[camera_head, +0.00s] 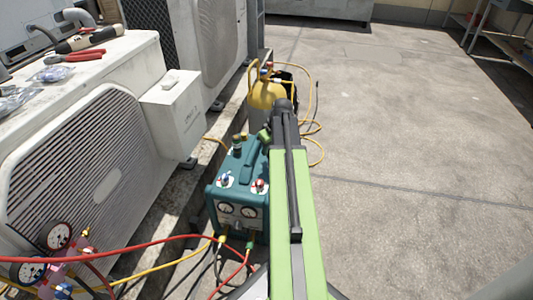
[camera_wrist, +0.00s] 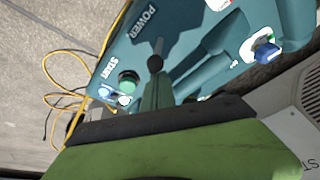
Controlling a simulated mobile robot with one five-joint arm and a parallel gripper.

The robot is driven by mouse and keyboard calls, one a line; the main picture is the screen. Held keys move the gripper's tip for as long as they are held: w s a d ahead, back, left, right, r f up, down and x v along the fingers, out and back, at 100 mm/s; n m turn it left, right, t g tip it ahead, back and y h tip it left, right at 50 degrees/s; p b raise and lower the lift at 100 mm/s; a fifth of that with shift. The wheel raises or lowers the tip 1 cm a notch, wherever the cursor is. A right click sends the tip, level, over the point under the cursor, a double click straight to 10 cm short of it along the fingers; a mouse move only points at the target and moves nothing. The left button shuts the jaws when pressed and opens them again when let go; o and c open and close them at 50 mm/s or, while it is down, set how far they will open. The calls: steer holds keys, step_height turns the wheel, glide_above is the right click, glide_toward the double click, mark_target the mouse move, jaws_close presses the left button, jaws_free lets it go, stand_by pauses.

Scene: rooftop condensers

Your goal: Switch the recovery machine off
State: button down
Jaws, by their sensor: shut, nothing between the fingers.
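The teal recovery machine (camera_head: 232,200) stands on the rooftop floor beside the condenser, with two gauges on its front and a blue and a red knob on top. In the wrist view its top panel (camera_wrist: 205,20) fills the upper part, with POWER and START labels and a green button (camera_wrist: 128,82) by START. My gripper (camera_wrist: 155,66) is shut and empty, its dark tip over the panel between the POWER label and the green button. Whether it touches the panel I cannot tell. The power switch is not clearly visible. My arm hides the machine's right side in the head view.
A yellow-topped cylinder (camera_head: 267,95) with yellow hoses stands behind the machine. The condenser (camera_head: 85,175) is on the left, with tools on top. A gauge manifold (camera_head: 65,262) with red and yellow hoses is at lower left. The floor (camera_head: 400,130) to the right is clear.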

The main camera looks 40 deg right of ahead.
steer(key=shift+a, duration=0.5)
steer(key=shift+s+d, duration=0.1)
steer(key=shift+d, duration=0.35)
steer(key=shift+r, duration=0.1)
steer(key=shift+s+a+r+p, duration=0.15)
steer(key=shift+s+a+p, duration=0.2)
steer(key=shift+s+a, duration=0.55)
steer(key=shift+a, duration=0.4)
steer(key=shift+w+d, duration=0.1)
steer(key=shift+s+a+r+p, duration=0.35)
steer(key=shift+a+r+p, duration=0.05)
steer(key=shift+a, duration=0.25)
